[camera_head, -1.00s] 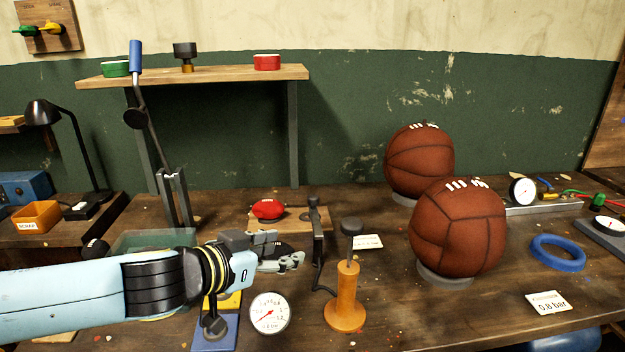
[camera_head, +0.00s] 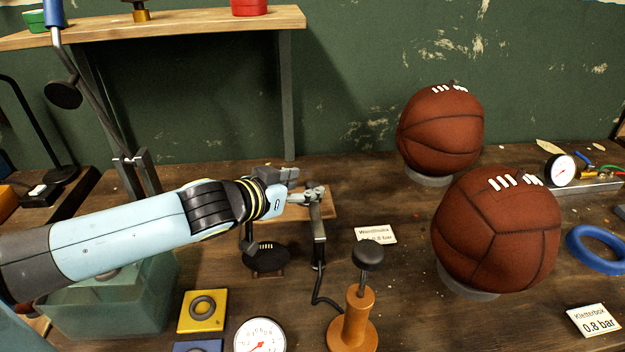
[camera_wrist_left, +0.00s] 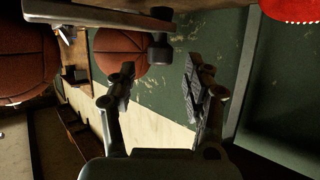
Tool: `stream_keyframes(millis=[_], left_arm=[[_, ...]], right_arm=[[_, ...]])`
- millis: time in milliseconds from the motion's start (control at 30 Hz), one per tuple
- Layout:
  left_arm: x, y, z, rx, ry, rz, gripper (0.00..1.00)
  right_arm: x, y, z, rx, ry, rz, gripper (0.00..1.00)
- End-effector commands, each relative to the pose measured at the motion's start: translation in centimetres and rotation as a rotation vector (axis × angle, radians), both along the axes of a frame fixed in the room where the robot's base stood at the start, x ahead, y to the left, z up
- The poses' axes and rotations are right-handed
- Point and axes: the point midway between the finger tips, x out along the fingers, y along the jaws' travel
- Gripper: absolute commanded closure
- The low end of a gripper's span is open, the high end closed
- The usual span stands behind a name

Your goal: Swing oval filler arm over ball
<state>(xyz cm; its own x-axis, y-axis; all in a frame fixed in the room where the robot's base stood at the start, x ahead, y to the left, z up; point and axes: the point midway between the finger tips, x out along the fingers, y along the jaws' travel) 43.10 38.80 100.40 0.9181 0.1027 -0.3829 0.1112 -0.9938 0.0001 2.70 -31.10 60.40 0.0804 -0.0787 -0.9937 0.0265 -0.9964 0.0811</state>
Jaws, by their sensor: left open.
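The oval filler arm (camera_head: 319,236) is a dark grey bar on a wooden board, running towards the front, with a black hose at its near end. My left gripper (camera_head: 308,186) is open at the bar's far end; contact cannot be told. In the left wrist view a grey bar with a dark knob (camera_wrist_left: 160,46) lies across the top, beyond the open fingers (camera_wrist_left: 163,82). A dark laced oval ball (camera_head: 266,257) sits on a small stand nearer the front. My right gripper is not in view.
An orange hand pump (camera_head: 353,325) stands in front of the filler arm. A pressure gauge (camera_head: 260,338) and a yellow pad (camera_head: 203,311) lie at the front. Two brown leather balls (camera_head: 497,235) sit on rings at the right. A greenish bin (camera_head: 110,300) is under my left arm.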

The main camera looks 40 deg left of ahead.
Motion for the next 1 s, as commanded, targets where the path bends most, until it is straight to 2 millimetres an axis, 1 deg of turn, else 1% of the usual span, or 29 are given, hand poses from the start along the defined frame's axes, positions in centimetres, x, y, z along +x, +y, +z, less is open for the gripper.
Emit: stream_keyframes(millis=[33,100,200,333,567,600,900,1000], left_arm=[[1.0,0.1,-0.2,-0.003,-0.002,0.002,0.49],[2.0,0.2,-0.7,-0.002,-0.002,0.002,0.49],[3.0,0.3,-1.1,-0.001,-0.001,0.0,0.49],[3.6,0.3,-1.4,0.0,-0.002,-0.001,0.49],[3.6,0.4,-1.5,0.0,-0.001,-0.001,0.49],[3.6,0.4,-1.5,0.0,0.0,-0.001,0.5],[3.6,0.4,-1.5,0.0,0.0,-0.001,0.9],[3.6,0.4,-1.5,0.0,0.0,-0.001,1.0]], right_arm=[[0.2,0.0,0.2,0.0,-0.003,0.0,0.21],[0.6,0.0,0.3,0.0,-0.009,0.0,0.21],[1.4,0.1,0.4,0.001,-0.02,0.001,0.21],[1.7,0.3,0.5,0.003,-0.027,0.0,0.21],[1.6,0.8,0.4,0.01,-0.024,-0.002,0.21],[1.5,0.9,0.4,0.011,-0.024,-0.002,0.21],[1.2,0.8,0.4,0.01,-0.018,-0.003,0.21],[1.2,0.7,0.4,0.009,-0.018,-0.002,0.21]])
